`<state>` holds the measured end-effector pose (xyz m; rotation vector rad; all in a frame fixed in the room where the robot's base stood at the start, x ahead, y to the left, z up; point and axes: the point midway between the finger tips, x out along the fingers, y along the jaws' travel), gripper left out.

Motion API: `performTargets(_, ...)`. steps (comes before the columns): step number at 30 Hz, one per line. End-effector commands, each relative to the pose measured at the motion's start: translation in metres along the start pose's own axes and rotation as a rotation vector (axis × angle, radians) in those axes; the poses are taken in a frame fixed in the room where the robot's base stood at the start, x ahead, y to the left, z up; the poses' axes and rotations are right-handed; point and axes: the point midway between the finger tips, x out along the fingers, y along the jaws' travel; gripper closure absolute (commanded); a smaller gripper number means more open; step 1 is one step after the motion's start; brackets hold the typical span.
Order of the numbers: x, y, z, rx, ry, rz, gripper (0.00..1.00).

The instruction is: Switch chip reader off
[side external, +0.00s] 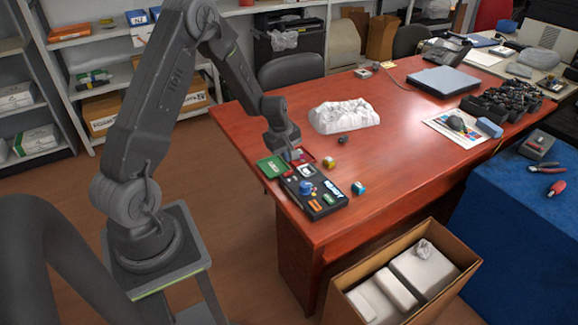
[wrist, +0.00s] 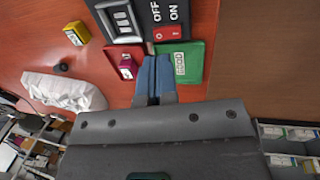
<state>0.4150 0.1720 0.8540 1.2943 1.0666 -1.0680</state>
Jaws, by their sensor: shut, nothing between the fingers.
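The chip reader is a black panel (side external: 322,205) on the near left corner of the red table, with coloured labels and a blue knob-like part. In the wrist view its near end (wrist: 140,9) shows, with the white words OFF and ON beside a red switch (wrist: 168,32). Which way the switch is set is too small to tell. My gripper (wrist: 152,58) is shut and empty, its blue fingers pointing at the reader's edge just below and left of the switch. In the side view my gripper (side external: 292,156) is low over that end; whether it touches is unclear.
A green tray (wrist: 190,68) and a red tray (wrist: 113,53) holding a magenta cartridge (wrist: 127,67) flank the fingers. A yellow cartridge (side external: 329,162) and a cyan one (side external: 359,188) lie to the right. White crumpled packaging (side external: 344,116) lies behind. An open box (side external: 450,281) stands in front.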

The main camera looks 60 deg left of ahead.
Motion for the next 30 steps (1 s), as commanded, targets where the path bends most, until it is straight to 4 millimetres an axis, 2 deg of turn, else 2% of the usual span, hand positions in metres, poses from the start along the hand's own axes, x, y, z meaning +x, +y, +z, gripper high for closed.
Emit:
performTargets(3, 0.023, -0.001, 0.001, 0.0, -0.002, -0.004, 1.0)
performTargets(9, 0.043, 0.0, 0.0, -0.001, 0.0, -0.001, 1.0)
performTargets(24, 0.049, 0.0, 0.0, 0.0, 0.0, -0.003, 1.0)
performTargets(30, 0.055, 0.003, 0.002, 0.004, -0.01, -0.06, 1.0)
